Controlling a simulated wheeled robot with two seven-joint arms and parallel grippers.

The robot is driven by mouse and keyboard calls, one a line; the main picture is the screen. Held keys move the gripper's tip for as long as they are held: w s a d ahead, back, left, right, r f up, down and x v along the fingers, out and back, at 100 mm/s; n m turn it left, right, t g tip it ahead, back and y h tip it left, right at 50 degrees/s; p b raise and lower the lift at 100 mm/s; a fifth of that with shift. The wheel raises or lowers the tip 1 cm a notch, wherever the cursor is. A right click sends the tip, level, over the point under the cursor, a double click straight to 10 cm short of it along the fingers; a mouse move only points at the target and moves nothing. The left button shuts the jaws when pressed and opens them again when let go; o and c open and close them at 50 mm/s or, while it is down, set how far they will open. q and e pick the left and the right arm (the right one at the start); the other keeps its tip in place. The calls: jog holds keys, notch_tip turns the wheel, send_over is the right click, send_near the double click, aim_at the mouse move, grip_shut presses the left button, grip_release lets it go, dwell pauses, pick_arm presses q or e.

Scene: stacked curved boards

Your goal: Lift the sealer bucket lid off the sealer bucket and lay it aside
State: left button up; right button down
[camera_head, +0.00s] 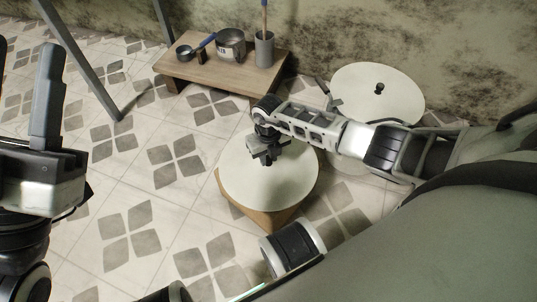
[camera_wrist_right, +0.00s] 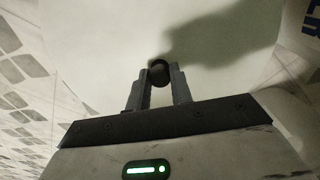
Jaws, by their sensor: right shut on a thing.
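A round white lid (camera_head: 262,190) lies level on or just above a brown box-like block (camera_head: 245,212); I cannot tell if they touch. My right gripper (camera_head: 265,157) is shut on the dark knob (camera_wrist_right: 159,71) in the lid's middle. In the right wrist view the lid (camera_wrist_right: 110,45) fills most of the picture.
Another round white top (camera_head: 365,80) with a dark knob stands at the back right. A low wooden table (camera_head: 222,73) holds a cup (camera_head: 264,50), a metal pot (camera_head: 231,44) and a small tool. Grey metal legs (camera_head: 85,65) stand at the left. Tiled floor left of the block is clear.

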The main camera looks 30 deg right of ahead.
jog(key=shift+f, duration=0.5)
jog(key=c, duration=1.2)
grip_release()
jog(key=shift+o, duration=0.2)
pick_arm(q)
jog(key=shift+r, duration=0.1)
pick_arm(e)
jog(key=shift+r, duration=0.1)
notch_tip(320, 180, up, 6)
jog(key=p, duration=0.4)
pick_arm(q)
notch_tip(320, 180, down, 12)
jog(key=n+g+y+p, duration=0.4)
jog(key=n+y, duration=0.4)
jog(key=n, duration=0.2)
jog(key=shift+s+g+p, duration=0.3)
jog(key=shift+g+p, duration=0.1)
pick_arm(e)
notch_tip(320, 180, up, 10)
pick_arm(q)
jog(key=shift+d+r, duration=0.1)
